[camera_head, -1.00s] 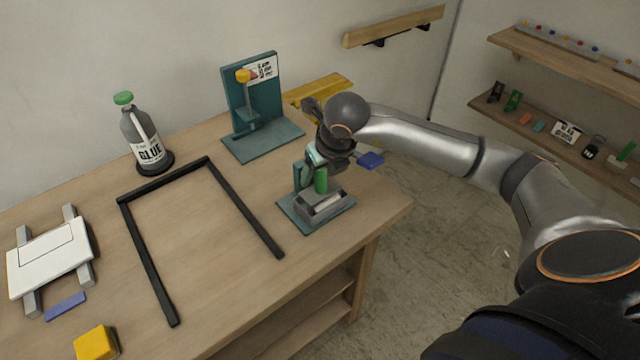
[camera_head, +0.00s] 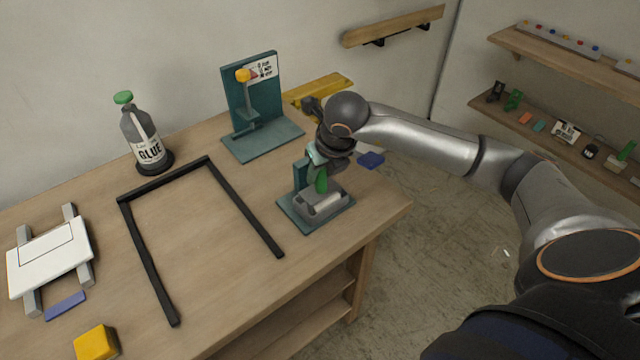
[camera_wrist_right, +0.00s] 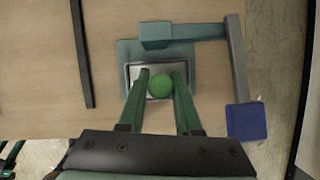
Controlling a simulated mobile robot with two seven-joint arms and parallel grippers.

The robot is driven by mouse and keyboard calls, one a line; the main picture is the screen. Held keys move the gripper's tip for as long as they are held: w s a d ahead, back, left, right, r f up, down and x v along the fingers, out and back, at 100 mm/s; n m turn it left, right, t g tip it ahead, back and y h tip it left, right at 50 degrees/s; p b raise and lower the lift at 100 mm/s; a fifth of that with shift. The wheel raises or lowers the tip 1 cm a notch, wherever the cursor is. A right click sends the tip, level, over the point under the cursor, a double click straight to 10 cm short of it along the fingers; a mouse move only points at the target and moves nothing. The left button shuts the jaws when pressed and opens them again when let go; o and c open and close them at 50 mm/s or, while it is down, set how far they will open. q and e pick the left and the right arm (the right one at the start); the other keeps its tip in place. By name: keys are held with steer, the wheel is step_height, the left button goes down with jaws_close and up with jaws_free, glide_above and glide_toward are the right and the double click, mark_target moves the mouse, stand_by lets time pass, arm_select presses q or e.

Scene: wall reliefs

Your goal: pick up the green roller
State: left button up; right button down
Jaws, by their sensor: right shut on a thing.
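The green roller (camera_head: 321,184) stands about upright over a grey tray (camera_head: 338,209) on a teal base (camera_head: 289,212), near the right end of the bench. In the right wrist view the roller's round green end (camera_wrist_right: 159,87) shows between the fingers. My right gripper (camera_head: 318,160) is over the tray and shut on the roller, with its green fingers (camera_wrist_right: 160,80) on either side. A finger hides part of the roller in the head view. I cannot tell whether the roller's lower end touches the tray.
A teal upright (camera_head: 299,174) and a blue block on an arm (camera_head: 371,160) stand close to the gripper. A black frame (camera_head: 240,205) lies to the left. A glue bottle (camera_head: 146,150) and a teal stand (camera_head: 262,140) are behind. Bare bench lies inside the frame.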

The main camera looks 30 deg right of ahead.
steer(key=shift+r, duration=0.15)
steer(key=shift+r+b, duration=0.3)
steer(key=shift+r, duration=0.3)
steer(key=s+d+r+b, duration=0.3)
steer(key=s+r, duration=0.8)
steer(key=s, duration=0.2)
steer(key=shift+s+r+b, duration=0.25)
steer(key=shift+s+b, duration=0.15)
steer(key=c, duration=1.2)
jaws_free()
jaws_close()
